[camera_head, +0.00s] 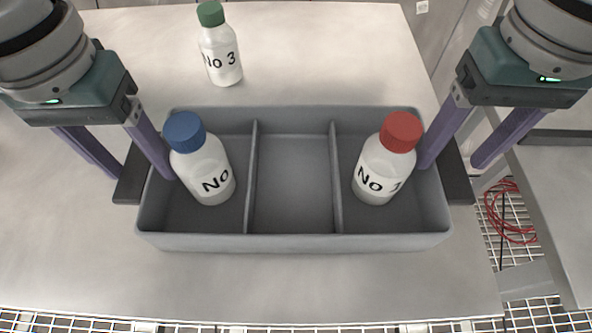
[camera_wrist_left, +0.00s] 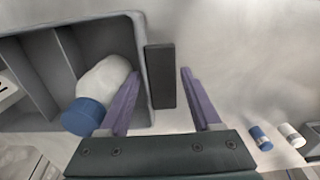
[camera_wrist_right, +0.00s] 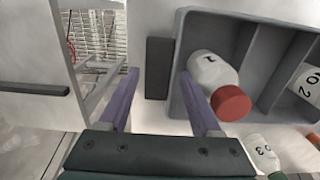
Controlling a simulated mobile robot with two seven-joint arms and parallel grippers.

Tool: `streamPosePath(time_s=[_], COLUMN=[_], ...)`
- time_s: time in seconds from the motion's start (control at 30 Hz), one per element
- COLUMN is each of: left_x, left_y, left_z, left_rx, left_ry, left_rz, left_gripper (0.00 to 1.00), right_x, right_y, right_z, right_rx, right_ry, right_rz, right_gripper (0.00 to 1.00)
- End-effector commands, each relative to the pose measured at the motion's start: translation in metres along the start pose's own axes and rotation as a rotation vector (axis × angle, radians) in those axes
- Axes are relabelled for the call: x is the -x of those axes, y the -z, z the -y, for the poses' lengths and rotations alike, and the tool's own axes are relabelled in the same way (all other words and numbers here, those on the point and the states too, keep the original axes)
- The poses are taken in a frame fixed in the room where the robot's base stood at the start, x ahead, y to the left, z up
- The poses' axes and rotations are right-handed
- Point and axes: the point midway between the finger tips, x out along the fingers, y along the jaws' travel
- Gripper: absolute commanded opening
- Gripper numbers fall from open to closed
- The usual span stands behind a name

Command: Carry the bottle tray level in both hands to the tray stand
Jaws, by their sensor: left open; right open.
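The grey bottle tray (camera_head: 293,243) sits on a pale table. A blue-capped bottle (camera_head: 203,170) leans in its left compartment and a red-capped bottle (camera_head: 382,170) in its right one; the middle one is empty. My left gripper (camera_head: 143,176) is open, its fingers on either side of the tray's dark left handle (camera_wrist_left: 160,76). My right gripper (camera_head: 452,166) is open, its fingers on either side of the dark right handle (camera_wrist_right: 158,68). Neither gripper is closed on a handle. I cannot say for certain which thing is the tray stand.
A green-capped bottle (camera_head: 221,55) marked No 3 stands on the table (camera_head: 330,290) behind the tray. A grey surface (camera_head: 562,215) with a dark bar lies at the right, past a gap with red cable (camera_head: 510,215) over grating. The table in front of the tray is clear.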

Motion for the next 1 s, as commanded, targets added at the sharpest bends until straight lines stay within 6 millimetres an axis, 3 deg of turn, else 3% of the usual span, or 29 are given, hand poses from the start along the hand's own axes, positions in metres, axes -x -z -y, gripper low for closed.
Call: streamPosePath(time_s=[0.17, 0.47, 1.0], left_x=[-0.0117, -0.0131, -0.0127], left_y=[0.0000, 0.0001, 0.0002], left_z=[0.0000, -0.0001, 0.0001], left_rx=[-0.001, -0.002, -0.001], left_ry=[0.001, 0.000, 0.000], left_rz=[-0.001, -0.001, -0.001], left_gripper=[0.65, 0.65, 0.04], right_x=[-0.0116, -0.0131, -0.0127], right_y=[-0.0002, -0.0001, 0.0000], right_z=[-0.0001, -0.0001, -0.0001], right_rx=[0.001, 0.001, 0.001], right_ry=[0.000, 0.000, 0.000], right_rz=[0.000, 0.000, -0.001], right_gripper=[0.65, 0.65, 0.04])
